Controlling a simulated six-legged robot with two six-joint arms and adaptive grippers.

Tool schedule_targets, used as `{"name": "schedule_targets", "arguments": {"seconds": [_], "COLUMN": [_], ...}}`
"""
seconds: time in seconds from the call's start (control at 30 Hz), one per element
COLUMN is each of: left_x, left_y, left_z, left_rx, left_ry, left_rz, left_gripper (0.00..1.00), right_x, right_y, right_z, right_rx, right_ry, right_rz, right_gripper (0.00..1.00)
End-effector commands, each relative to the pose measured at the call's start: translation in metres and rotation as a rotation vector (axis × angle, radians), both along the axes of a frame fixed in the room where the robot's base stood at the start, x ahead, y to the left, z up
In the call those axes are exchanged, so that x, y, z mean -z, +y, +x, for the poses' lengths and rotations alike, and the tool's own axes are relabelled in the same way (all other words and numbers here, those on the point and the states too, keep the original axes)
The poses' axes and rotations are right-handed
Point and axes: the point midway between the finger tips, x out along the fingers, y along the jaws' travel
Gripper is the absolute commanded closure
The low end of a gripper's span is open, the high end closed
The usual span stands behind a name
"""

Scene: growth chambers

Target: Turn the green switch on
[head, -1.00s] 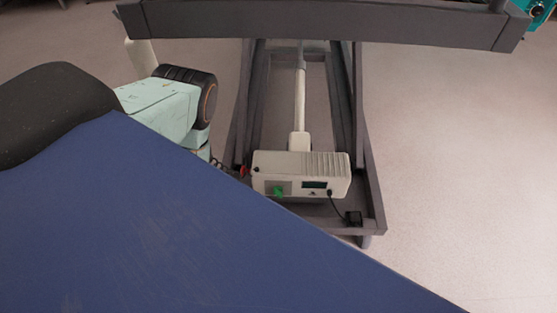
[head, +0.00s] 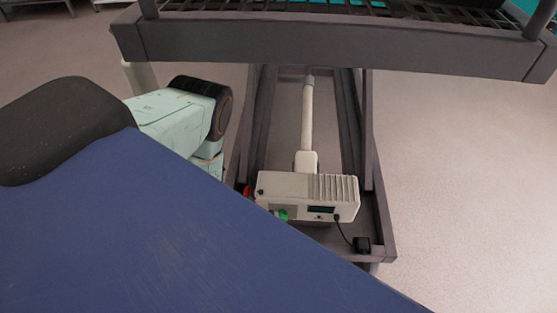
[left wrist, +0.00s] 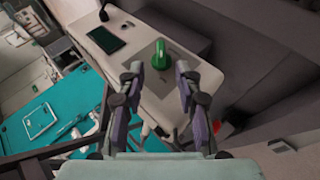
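The green switch (head: 283,215) sits on the front face of a white control box (head: 330,190), low on the grey frame of the stand. In the left wrist view the green switch (left wrist: 160,58) is a knob on a grey square plate of the white box (left wrist: 110,45). My left gripper (left wrist: 158,72) is open, its two fingers apart, with the knob seen between and just beyond the fingertips. Contact cannot be told. In the head view my left gripper is hidden behind the blue surface, which also partly covers the switch. My right gripper is not in view.
A dark display (head: 321,210) and a black cable plug are on the box, right of the switch. A red part (head: 247,191) is at its left. The stand's grey beam (head: 330,45) crosses above. Open floor (head: 460,180) lies to the right.

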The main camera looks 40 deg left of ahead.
Motion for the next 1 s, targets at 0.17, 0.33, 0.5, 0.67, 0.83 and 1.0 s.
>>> {"name": "schedule_targets", "arguments": {"seconds": [0.17, 0.33, 0.5, 0.67, 0.83, 1.0], "left_x": [0.023, 0.035, 0.038, 0.038, 0.038, 0.038], "left_y": [-0.013, -0.019, -0.021, -0.020, -0.019, -0.019], "left_z": [0.018, 0.031, 0.038, 0.039, 0.040, 0.040], "left_rx": [0.003, 0.002, 0.000, 0.000, 0.000, 0.000], "left_ry": [0.000, 0.000, 0.000, 0.000, 0.000, 0.000], "left_rz": [0.000, 0.001, 0.000, 0.000, 0.000, 0.000], "left_gripper": [0.66, 0.66, 0.66, 0.66, 0.72, 0.87], "right_x": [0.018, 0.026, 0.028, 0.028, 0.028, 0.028], "right_y": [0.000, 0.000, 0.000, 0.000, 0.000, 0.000], "right_z": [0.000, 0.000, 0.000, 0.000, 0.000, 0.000], "right_rx": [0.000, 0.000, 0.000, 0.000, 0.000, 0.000], "right_ry": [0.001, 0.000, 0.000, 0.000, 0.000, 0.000], "right_rz": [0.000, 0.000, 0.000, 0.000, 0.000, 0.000], "right_gripper": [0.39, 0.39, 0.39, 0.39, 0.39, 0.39]}}
